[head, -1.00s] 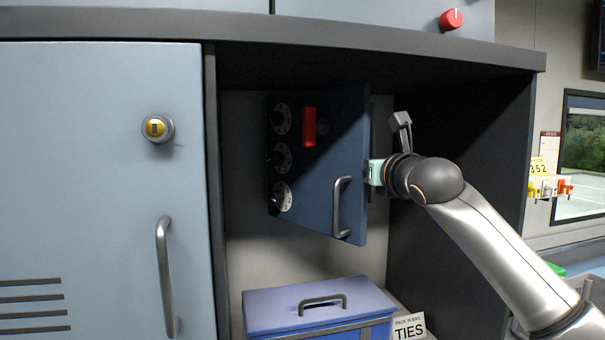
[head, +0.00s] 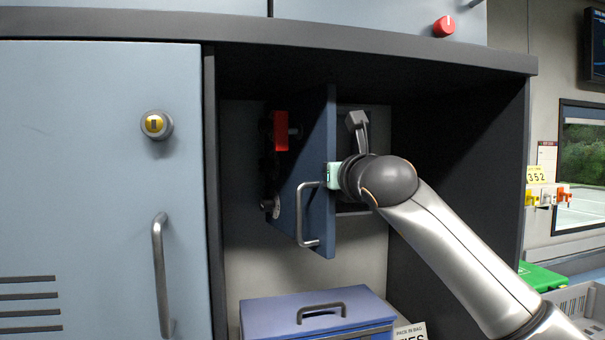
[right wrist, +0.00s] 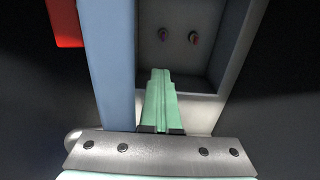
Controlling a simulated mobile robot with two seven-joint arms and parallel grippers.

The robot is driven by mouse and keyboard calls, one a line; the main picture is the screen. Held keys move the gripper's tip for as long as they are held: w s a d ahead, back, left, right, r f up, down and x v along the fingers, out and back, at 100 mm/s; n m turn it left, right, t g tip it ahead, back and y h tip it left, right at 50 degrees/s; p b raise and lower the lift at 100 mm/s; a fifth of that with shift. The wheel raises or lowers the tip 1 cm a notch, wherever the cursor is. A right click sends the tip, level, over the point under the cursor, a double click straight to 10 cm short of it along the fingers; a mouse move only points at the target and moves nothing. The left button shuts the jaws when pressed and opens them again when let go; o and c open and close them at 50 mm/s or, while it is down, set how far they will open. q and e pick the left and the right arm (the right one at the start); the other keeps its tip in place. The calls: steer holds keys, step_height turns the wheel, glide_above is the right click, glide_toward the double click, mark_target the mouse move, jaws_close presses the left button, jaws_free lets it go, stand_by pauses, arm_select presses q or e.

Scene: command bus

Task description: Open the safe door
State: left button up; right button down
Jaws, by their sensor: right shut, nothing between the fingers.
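The blue safe door (head: 318,150) stands swung open to the left, nearly edge-on in the head view. Its grey bar handle (head: 303,241) and red lever (head: 280,130) are on its front face, with a dial partly visible. My right gripper (head: 333,175) is shut and empty, its pale green fingers at the door's inner side near the free edge. In the right wrist view the shut fingers (right wrist: 160,100) point into the safe opening (right wrist: 185,50), with the door (right wrist: 108,65) just to their left. Contact is hard to tell. My left gripper is not in view.
A blue box (head: 315,310) with a grey handle sits below the door, beside a white TIES sign (head: 410,332). A large light-blue cabinet door (head: 90,190) is at left. The niche's dark right wall (head: 460,150) stands behind my right arm.

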mark_target(304, 165)
steer(key=shift+s+a+r+b, duration=0.2)
steer(key=shift+s+a, duration=0.15)
steer(key=shift+a, duration=0.35)
steer(key=shift+s+a+r+b, duration=0.1)
steer(key=shift+s+a+r, duration=0.2)
steer(key=shift+a, duration=0.35)
steer(key=shift+s+a, duration=0.35)
steer(key=shift+a, duration=0.55)
steer(key=w+d, duration=0.2)
steer(key=d, duration=0.3)
steer(key=shift+w+d+f+b, duration=0.2)
steer(key=shift+w+f+b, duration=0.05)
steer(key=shift+w+b, duration=0.05)
steer(key=shift+f, duration=0.1)
